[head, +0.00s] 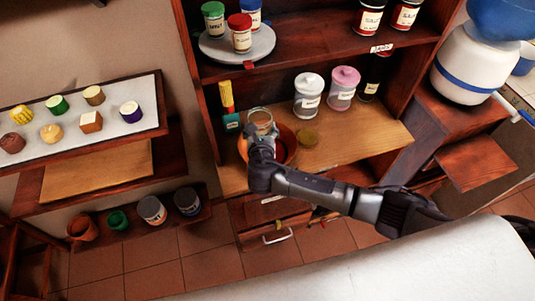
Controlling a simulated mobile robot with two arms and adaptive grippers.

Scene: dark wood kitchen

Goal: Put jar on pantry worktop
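A clear glass jar (261,117) is at the left of the pantry worktop (350,141), beside an orange bowl (286,146). My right gripper (263,134) is at the jar's near side, with its fingers close against it and in front of part of the bowl. I cannot tell whether the fingers are closed on the jar or whether its base touches the worktop. A white-lidded jar (308,98) and a pink jar (343,90) stand upright farther back on the worktop. My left gripper is not in view.
A small round olive-brown thing (307,137) lies right of the bowl. A yellow-handled item (227,97) and a teal item (231,122) are at the left wall. A dark jar (371,82) is at the back right. The worktop's front right is clear. A shelf (330,45) overhangs the back.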

